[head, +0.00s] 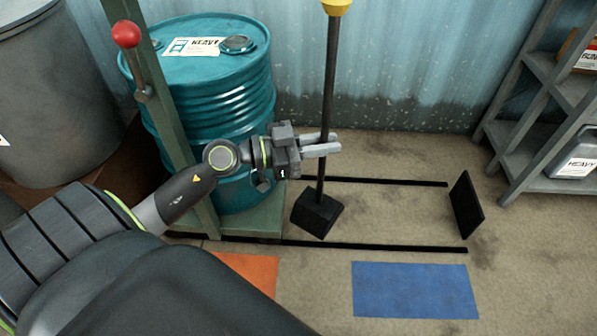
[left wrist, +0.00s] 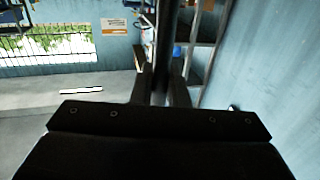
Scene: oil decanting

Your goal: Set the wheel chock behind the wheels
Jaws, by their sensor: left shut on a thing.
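The wheel chock (head: 318,213) is a black block with a long dark upright handle (head: 329,80) topped in yellow. My left gripper (head: 322,147) is shut on the handle, above the block. The handle (left wrist: 168,45) also stands between the fingers in the left wrist view. The block is between two black floor strips, right of the green frame (head: 240,222) that carries a teal drum (head: 215,95). I cannot tell whether the block touches the floor. The wheels are not visible. My right gripper is not in view.
A black upright plate (head: 466,205) stands at the right end of the strips. An orange mat (head: 245,268) and a blue mat (head: 415,290) lie in front. A grey shelf (head: 545,110) is at the right, and a grey drum (head: 50,100) at the left. Floor between chock and plate is clear.

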